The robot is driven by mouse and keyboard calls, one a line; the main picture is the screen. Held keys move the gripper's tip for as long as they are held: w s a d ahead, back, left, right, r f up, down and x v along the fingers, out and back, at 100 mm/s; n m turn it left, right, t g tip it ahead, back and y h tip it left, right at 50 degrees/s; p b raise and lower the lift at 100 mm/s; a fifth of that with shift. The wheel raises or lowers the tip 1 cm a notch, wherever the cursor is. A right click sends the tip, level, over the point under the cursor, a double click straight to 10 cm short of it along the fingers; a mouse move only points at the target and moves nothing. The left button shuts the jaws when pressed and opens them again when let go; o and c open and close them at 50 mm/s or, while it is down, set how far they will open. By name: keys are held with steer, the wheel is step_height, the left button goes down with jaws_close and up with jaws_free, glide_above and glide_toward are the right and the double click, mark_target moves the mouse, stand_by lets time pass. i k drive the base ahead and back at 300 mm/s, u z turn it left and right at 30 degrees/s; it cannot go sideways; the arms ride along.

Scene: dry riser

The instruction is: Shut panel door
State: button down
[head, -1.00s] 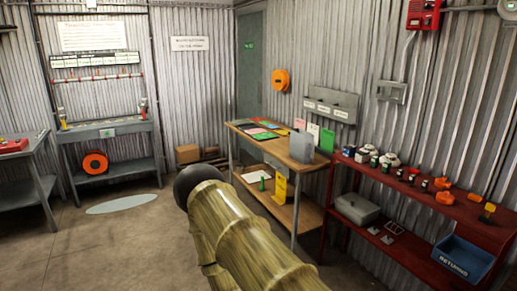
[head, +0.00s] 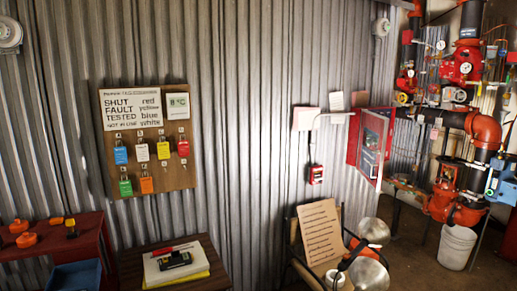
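A red panel (head: 353,140) is on the corrugated wall at the right of the head view. Its red-framed door (head: 374,143), with a glazed or pale middle, appears to stand open, swung out from the wall. The inside of the panel is mostly hidden from this angle. My gripper is not in view, and nothing is seen touching the door.
A chair-like stand (head: 290,235) holding a sheet of text (head: 320,232) and shiny rounded items (head: 373,231) stands below the panel. Red valves and pipes (head: 485,130) and a white bucket (head: 457,246) are at right. A low table (head: 215,280) is in front.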

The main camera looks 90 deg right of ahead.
mark_target(370, 165)
steer(key=z, duration=1.9)
steer(key=i, duration=1.45)
steer(key=z, duration=2.2)
steer(key=i, duration=0.5)
steer(key=z, duration=0.95)
steer(key=k, duration=1.05)
steer(key=u, duration=0.55)
